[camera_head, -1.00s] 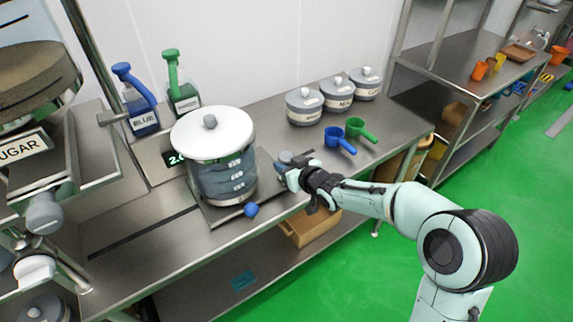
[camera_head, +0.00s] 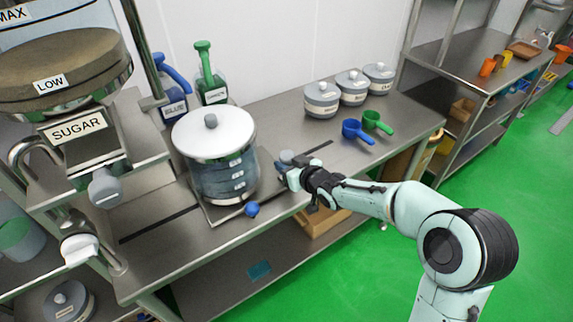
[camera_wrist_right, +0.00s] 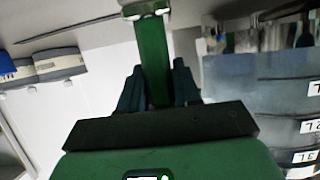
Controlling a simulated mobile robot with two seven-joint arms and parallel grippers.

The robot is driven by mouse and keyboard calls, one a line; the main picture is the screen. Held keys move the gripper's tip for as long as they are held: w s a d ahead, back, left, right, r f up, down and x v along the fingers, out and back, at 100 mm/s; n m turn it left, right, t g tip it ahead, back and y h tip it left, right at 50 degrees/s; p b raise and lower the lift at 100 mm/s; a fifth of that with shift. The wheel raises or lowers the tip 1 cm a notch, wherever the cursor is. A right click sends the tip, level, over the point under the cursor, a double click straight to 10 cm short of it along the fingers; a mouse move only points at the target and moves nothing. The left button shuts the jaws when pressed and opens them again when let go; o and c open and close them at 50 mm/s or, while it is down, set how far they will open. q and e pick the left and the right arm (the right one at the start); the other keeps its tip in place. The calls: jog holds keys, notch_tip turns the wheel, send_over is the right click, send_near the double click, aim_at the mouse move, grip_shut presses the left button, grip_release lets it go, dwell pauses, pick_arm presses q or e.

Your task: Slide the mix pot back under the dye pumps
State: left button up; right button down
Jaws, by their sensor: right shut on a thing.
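The mix pot (camera_head: 222,178) is a clear, graduated pot with a white lid and grey knob. It stands upright on a dark metal plate (camera_head: 228,215) on the bench. The blue dye pump (camera_head: 172,97) and green dye pump (camera_head: 208,80) stand just behind it; its lid overlaps the blue bottle's base in the picture. My right gripper (camera_head: 286,172) is at the pot's right side, shut on a handle (camera_wrist_right: 153,60), which shows as a green-tinted bar in the wrist view. The pot's marked wall (camera_wrist_right: 265,100) is right of the fingers there. My left gripper is out of view.
A dark slot (camera_head: 160,225) runs along the bench left of the pot. The sugar dispenser (camera_head: 75,125) stands at the left. Three lidded grey jars (camera_head: 352,85), a blue scoop (camera_head: 357,131) and a green scoop (camera_head: 377,122) are to the right. A blue ball (camera_head: 252,209) sits at the plate's front.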

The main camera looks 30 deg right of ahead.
jog(key=c, duration=0.9)
grip_release()
jog(key=p+v, duration=0.3)
jog(key=v, duration=1)
jog(key=shift+s, duration=0.25)
